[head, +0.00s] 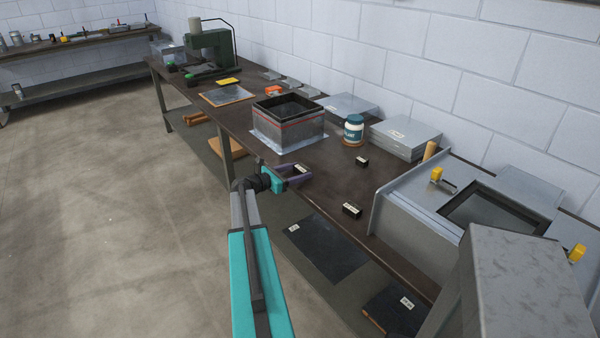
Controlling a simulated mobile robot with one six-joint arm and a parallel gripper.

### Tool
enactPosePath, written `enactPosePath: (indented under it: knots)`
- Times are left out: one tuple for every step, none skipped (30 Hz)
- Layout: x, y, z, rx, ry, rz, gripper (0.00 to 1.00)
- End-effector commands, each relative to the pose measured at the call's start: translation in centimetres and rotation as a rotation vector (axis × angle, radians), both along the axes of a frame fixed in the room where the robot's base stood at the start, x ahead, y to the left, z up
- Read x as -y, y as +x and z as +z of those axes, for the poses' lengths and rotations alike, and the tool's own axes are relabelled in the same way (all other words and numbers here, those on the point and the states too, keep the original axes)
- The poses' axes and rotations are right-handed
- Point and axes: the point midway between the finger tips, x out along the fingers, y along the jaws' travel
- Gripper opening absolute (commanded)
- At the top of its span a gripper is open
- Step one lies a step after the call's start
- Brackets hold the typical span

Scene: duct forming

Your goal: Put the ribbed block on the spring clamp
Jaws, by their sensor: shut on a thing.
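My gripper (298,177) is at the front edge of the workbench, in front of the open metal box. Its jaws are shut on a small dark block (300,169) with a pale label. Ribs on this block are too small to make out. Two similar dark labelled blocks are on the bench, one (362,161) to the right of the gripper and one (351,211) nearer the front edge. I cannot make out which thing is the spring clamp. A small orange thing (272,91) lies behind the metal box, its shape unclear.
The open metal box (288,134) stands on the workbench (335,182). A white jar (354,130) and stacked grey sheets (405,138) are behind. A metal machine with yellow handles (437,174) blocks the right end. A green machine (211,50) stands at the far end. Open floor lies left.

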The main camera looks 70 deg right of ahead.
Motion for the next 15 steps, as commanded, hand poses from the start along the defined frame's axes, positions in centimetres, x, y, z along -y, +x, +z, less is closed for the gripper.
enactPosePath:
  knots:
    - [0.0,0.0,0.2,-0.001,-0.002,0.0,0.17]
    - [0.0,0.0,0.3,-0.001,-0.002,0.0,0.17]
    - [0.0,-0.1,0.4,0.0,-0.002,-0.001,0.17]
    - [0.1,-0.1,0.5,-0.001,-0.003,-0.001,0.17]
    - [0.1,-0.1,0.6,-0.001,-0.003,-0.001,0.17]
    - [0.1,-0.1,0.8,-0.001,-0.003,-0.001,0.17]
    - [0.1,-0.1,1.0,-0.001,-0.003,-0.001,0.17]
    - [0.1,-0.1,1.2,-0.001,-0.003,-0.001,0.17]
    - [0.1,-0.1,1.6,0.0,-0.004,-0.001,0.17]
    - [0.0,-0.1,1.8,0.0,-0.004,-0.001,0.17]
    - [0.0,-0.1,2.1,0.001,-0.004,-0.001,0.17]
    - [0.0,-0.1,2.5,0.0,-0.003,-0.001,0.17]
    - [0.0,-0.1,2.8,0.0,-0.004,-0.001,0.17]
    - [0.0,-0.1,3.2,0.001,-0.004,-0.001,0.17]
    - [0.0,-0.1,3.7,0.001,-0.004,-0.001,0.17]
